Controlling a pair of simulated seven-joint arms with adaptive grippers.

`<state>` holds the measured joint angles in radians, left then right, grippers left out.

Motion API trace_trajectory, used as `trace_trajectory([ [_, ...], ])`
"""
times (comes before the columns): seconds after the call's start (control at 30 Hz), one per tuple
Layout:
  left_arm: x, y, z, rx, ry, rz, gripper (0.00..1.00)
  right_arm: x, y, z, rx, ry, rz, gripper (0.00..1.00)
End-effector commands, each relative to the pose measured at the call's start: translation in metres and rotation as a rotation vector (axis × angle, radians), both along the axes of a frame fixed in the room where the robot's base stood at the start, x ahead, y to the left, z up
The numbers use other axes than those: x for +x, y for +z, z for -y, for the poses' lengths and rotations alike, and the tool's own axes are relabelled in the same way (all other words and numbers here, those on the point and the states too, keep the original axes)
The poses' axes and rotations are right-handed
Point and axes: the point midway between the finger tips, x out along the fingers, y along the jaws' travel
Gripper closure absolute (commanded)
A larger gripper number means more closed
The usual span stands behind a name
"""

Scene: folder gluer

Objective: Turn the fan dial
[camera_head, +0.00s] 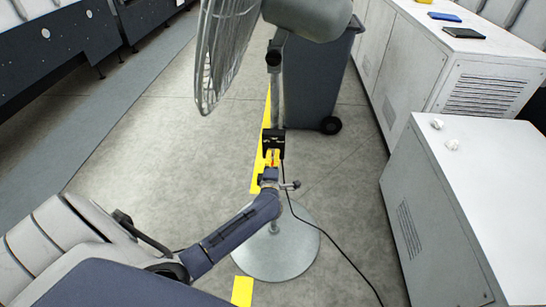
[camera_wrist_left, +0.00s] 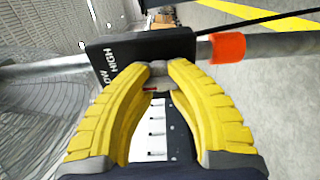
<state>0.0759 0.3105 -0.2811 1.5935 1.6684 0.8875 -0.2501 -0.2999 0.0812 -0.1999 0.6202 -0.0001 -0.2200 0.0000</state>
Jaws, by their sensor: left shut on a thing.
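The grey pedestal fan (camera_head: 228,45) stands on a round base (camera_head: 285,262). Its black control box (camera_head: 273,138) is on the pole. In the left wrist view the box (camera_wrist_left: 125,55) fills the upper middle, with "HIGH" and part of another word in white. My left gripper (camera_head: 271,158) is at the front of the box. The dial's setting cannot be read. My right gripper is not in view.
A dark wheeled bin (camera_head: 315,85) stands behind the pole. White cabinets (camera_head: 440,185) line the right side. A black cable (camera_head: 335,248) runs from the box across the floor. An orange-red collar (camera_wrist_left: 228,47) is on the pole. Floor left of the fan is clear.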

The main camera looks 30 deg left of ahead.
Motion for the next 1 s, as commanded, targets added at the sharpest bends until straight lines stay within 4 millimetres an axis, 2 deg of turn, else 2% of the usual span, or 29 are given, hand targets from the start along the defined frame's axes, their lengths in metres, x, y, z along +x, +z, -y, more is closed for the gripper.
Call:
trace_trajectory([
  [0.03, 0.004, 0.006, 0.006, 0.003, -0.013, 0.01, 1.0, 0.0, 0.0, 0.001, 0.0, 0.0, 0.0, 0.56],
  [0.23, 0.004, 0.006, 0.006, 0.002, -0.013, 0.009, 1.0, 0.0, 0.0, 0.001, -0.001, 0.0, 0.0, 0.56],
  [0.27, 0.004, 0.006, 0.006, 0.002, -0.014, 0.009, 0.8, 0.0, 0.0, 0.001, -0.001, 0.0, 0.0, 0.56],
  [0.6, 0.002, 0.003, 0.004, 0.0, -0.008, 0.004, 0.42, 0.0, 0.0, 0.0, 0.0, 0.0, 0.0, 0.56],
  [0.87, 0.001, 0.001, 0.003, -0.001, -0.005, 0.003, 0.42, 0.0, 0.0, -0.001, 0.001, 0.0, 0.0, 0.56],
  [1.0, -0.008, 0.0, 0.007, -0.002, -0.005, 0.001, 0.42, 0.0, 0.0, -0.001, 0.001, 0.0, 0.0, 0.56],
])
